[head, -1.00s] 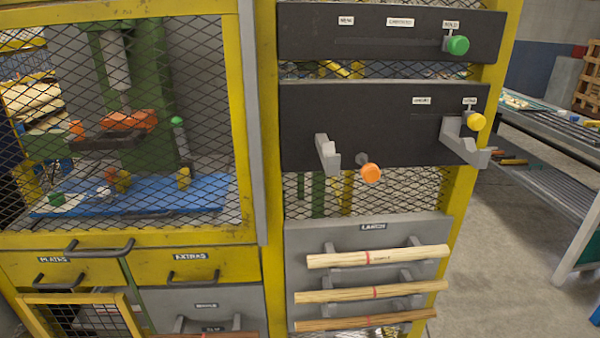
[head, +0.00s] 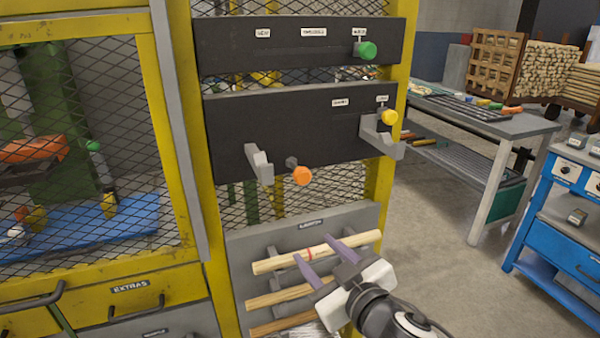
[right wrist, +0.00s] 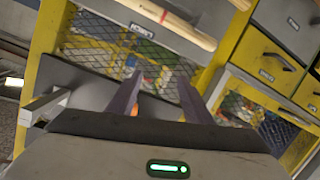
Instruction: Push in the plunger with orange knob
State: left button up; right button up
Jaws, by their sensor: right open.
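The plunger with the orange knob (head: 302,175) sticks out at the lower edge of the black middle panel (head: 240,130), between two grey brackets. Its short dark stem shows behind the knob. My right gripper (head: 314,248) is open and empty, below and slightly right of the knob, apart from it, in front of the top wooden rod. In the right wrist view the two fingers (right wrist: 160,82) are spread, with a small orange patch by one finger that may be the knob. My left gripper is not in view.
A yellow knob (head: 388,117) and a green knob (head: 367,50) sit up and right. The left bracket (head: 260,163) and right bracket (head: 382,138) flank the orange knob. Wooden rods (head: 275,263) lie on the lower rack. A workbench (head: 500,125) and blue cart (head: 560,225) stand right.

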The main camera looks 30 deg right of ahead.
aim_at(304, 179)
notch_tip(304, 179, up, 10)
jog(key=d+m+t+h, duration=0.1)
jog(key=t, duration=0.1)
jog(key=shift+h, duration=0.4)
jog(key=x, duration=0.9)
jog(key=shift+w+d+r+b, duration=0.15)
jog(key=shift+w+r+b, duration=0.15)
jog(key=shift+r+b, duration=0.1)
jog(key=shift+w+f, duration=0.1)
jog(key=shift+w, duration=0.25)
jog(key=shift+d, duration=0.1)
grip_shut()
